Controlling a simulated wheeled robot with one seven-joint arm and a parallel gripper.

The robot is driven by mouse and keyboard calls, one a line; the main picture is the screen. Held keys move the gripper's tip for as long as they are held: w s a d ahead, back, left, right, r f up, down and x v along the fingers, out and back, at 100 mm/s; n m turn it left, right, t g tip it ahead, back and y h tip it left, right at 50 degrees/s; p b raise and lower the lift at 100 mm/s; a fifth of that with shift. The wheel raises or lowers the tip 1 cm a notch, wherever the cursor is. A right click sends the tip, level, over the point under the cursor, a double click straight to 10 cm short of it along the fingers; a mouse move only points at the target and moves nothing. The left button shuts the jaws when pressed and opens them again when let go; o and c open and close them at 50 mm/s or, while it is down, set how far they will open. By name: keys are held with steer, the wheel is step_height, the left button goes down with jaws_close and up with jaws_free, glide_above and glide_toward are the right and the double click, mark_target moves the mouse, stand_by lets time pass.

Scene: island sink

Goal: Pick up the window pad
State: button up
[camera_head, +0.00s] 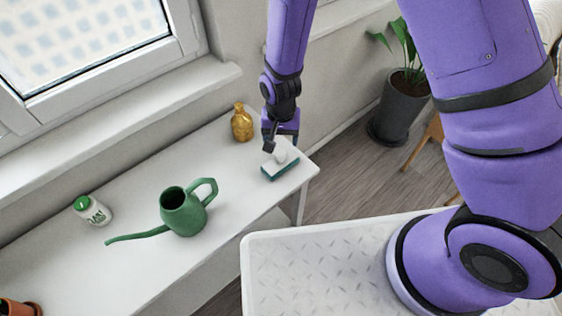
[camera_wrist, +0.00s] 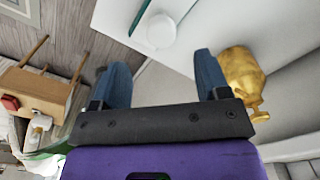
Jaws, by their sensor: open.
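The window pad (camera_head: 281,170) lies near the right end of the white bench (camera_head: 130,268). It has a white top with a round knob and a dark green lower layer. My gripper (camera_head: 281,142) is just above and behind the pad in the head view, pointing down. In the wrist view, the open fingers (camera_wrist: 162,68) stand wide apart with nothing between them. The pad (camera_wrist: 158,30) shows there beyond the fingertips, at the top edge and partly cut off. I cannot tell whether a finger touches it.
A gold bottle (camera_head: 241,123) stands close to the left of my gripper; it is beside the right finger in the wrist view (camera_wrist: 242,70). A potted plant (camera_head: 402,100) is on the floor.

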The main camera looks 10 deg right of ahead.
mark_target(280, 152)
steer(key=shift+s+a+f, duration=0.1)
steer(key=shift+f, duration=3.5)
steer(key=c, duration=1)
steer(key=shift+c, duration=0.2)
steer(key=shift+r, duration=0.2)
steer(key=shift+r, duration=0.55)
step_height(280, 152, up, 2)
steer(key=shift+r, duration=0.1)
steer(key=s+d+r, duration=0.1)
steer(key=s, duration=1.5)
steer(key=shift+r, duration=0.15)
